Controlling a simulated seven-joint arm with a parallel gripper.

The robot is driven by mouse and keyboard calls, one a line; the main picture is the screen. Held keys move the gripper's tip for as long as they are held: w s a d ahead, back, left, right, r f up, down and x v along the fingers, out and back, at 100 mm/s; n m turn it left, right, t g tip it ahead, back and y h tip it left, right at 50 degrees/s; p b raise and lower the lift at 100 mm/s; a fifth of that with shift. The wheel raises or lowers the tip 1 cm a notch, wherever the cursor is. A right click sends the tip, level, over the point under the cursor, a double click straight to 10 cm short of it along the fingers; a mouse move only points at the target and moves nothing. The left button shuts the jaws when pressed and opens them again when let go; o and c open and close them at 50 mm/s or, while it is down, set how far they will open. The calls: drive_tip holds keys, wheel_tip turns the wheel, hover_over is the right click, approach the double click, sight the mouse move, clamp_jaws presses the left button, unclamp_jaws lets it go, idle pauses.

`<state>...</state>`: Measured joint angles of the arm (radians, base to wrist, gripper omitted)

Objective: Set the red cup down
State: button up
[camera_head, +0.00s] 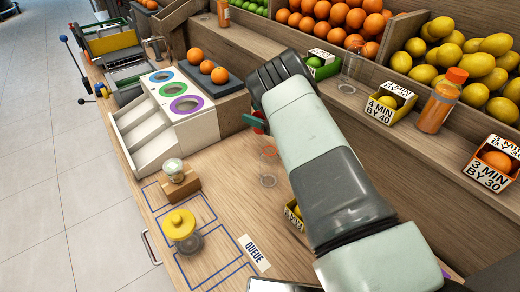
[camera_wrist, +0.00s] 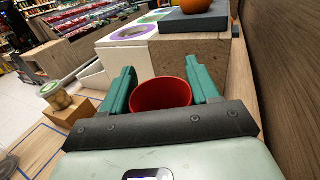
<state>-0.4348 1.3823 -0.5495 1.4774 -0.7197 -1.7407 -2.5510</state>
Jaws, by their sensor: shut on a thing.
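The red cup (camera_wrist: 161,96) stands between the two teal fingers of my gripper (camera_wrist: 162,82) in the wrist view, its open mouth facing up. The fingers are shut on its sides. In the head view my gripper (camera_head: 256,124) is mostly hidden behind my arm, with only a bit of teal finger and a sliver of red showing. The cup's base is hidden in both views, so I cannot tell whether it touches the counter.
A white sorter with coloured rings (camera_head: 168,108) and a dark tray (camera_head: 217,82) with oranges stand beyond the gripper. A jar on a wooden block (camera_head: 180,187) and a yellow-lidded container (camera_head: 181,228) stand left. Faint round outlines mark the bare counter nearby (camera_head: 225,170).

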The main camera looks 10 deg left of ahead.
wheel_tip(320, 180, down, 10)
drive_tip(key=shift+r, duration=0.1)
idle(0.4)
drive_tip(key=o, duration=1)
drive_tip(key=shift+f, duration=0.2)
drive_tip(key=shift+r, duration=0.2)
drive_tip(key=v, duration=0.7)
drive_tip(key=shift+s+d, duration=0.1)
drive_tip(key=shift+d, duration=0.15)
